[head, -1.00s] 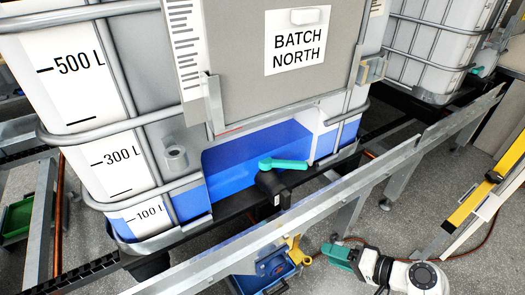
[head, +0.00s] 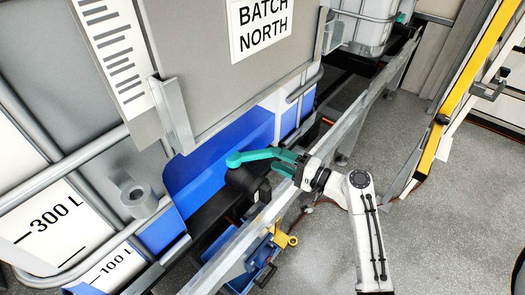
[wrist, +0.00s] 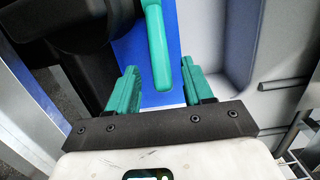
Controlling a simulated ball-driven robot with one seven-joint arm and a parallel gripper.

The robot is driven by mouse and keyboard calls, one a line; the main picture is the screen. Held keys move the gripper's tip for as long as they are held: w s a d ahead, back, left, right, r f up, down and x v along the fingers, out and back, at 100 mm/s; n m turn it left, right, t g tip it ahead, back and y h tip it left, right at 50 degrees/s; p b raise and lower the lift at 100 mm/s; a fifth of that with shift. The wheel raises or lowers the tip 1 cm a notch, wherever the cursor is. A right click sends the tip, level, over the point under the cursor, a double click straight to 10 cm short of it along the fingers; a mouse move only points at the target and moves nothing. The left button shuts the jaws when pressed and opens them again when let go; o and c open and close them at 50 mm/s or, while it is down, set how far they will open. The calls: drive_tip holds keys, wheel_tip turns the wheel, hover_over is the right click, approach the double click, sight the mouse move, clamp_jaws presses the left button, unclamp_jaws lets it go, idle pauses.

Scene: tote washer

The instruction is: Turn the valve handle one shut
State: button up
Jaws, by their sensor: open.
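The teal valve handle (head: 246,157) sits on a black valve body (head: 246,184) at the foot of the tank labelled BATCH NORTH. It points right, toward my gripper (head: 284,161). In the wrist view the handle (wrist: 157,45) comes down from the top, and its rounded end lies between the two teal fingers of my gripper (wrist: 160,90). In the head view the handle's end and the fingers overlap.
A grey metal rail (head: 232,252) runs diagonally in front of the valve, below my gripper. A blue bin (head: 243,281) with a yellow item (head: 284,239) lies under it. A yellow post (head: 462,75) stands at right.

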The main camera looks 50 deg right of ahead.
sight(270, 156)
drive_tip(key=shift+w+a+p, duration=0.15)
drive_tip(key=shift+w+a, duration=0.1)
drive_tip(key=shift+w, duration=1.1)
drive_tip(key=shift+w+a+p, duration=0.15)
drive_tip(key=shift+w+a, duration=0.05)
drive_tip(key=shift+w, duration=1.15)
clamp_jaws()
